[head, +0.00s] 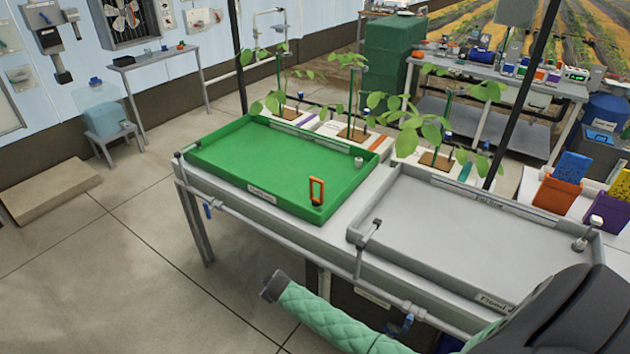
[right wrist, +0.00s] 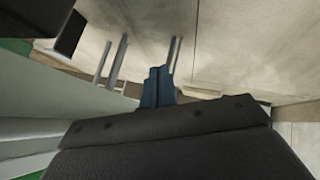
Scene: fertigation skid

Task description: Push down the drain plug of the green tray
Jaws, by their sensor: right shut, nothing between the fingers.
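The green tray (head: 265,160) sits on the left half of the grey bench. An orange upright handle on a dark base (head: 317,190) stands inside its near right corner and looks like the drain plug. A small pale cylinder (head: 358,162) stands near the tray's right wall. In the right wrist view, my right gripper (right wrist: 158,88) has its blue fingers shut together and empty. They point over the floor beside the bench, apart from the tray. I cannot make out the right fingertips in the head view. My left gripper is not in view.
A grey tray (head: 445,235) fills the bench's right half, with an upright fitting (head: 580,243) at its far right corner. A pipe with valves (head: 345,272) runs along the bench front. Potted plants (head: 350,125) stand behind the green tray.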

